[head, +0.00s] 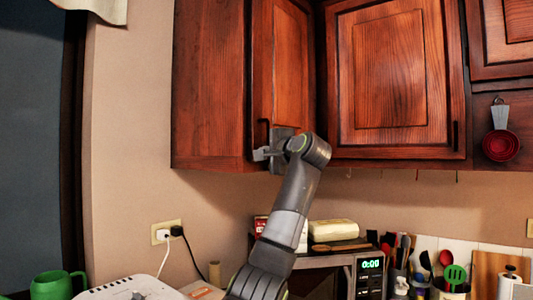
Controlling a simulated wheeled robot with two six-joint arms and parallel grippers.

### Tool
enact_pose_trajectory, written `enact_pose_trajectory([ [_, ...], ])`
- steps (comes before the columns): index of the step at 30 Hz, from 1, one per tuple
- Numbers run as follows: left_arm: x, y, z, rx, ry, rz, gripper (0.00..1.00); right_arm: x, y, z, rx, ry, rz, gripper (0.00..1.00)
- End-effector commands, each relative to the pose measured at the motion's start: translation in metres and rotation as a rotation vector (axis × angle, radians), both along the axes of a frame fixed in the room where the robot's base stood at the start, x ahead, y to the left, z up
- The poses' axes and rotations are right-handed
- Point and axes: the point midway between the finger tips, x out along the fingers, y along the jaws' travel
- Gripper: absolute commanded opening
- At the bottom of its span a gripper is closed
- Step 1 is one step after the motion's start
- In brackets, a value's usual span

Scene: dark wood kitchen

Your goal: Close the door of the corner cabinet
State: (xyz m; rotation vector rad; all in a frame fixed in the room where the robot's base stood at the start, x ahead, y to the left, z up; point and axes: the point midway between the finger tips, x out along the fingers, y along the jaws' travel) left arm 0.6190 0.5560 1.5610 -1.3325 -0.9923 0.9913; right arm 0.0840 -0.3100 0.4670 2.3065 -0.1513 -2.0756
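The wooden corner cabinet fills the top of the head view. Its broad middle door (390,75) has a dark handle (455,136) at its lower right and looks flush with the frame. A narrower door (280,70) to its left, seen at an angle, has a dark handle (264,132) at its lower left and also looks nearly flush. I cannot tell whether either is slightly ajar. My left gripper (260,154) points left at the lower edge of the narrow door, just below its handle. Contact and finger opening are unclear. My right gripper is out of view.
Below the cabinets stand a microwave or oven (369,276) with a butter dish (334,232) on top, and several utensils. A green mug (50,286) and white appliance (125,288) are at lower left. Red measuring cups (501,146) hang at right.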

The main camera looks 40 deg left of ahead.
Motion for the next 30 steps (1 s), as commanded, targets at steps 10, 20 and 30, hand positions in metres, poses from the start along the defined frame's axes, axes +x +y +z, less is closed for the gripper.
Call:
enact_pose_trajectory([
  [10, -0.012, -0.045, -0.005, 0.001, -0.004, -0.005, 0.00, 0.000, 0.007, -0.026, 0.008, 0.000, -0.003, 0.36],
  [20, -0.035, -0.123, -0.003, 0.001, -0.002, -0.006, 0.00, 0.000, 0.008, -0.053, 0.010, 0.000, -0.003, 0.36],
  [30, -0.049, -0.165, -0.001, 0.001, 0.000, -0.001, 0.00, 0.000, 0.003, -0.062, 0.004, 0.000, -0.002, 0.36],
])
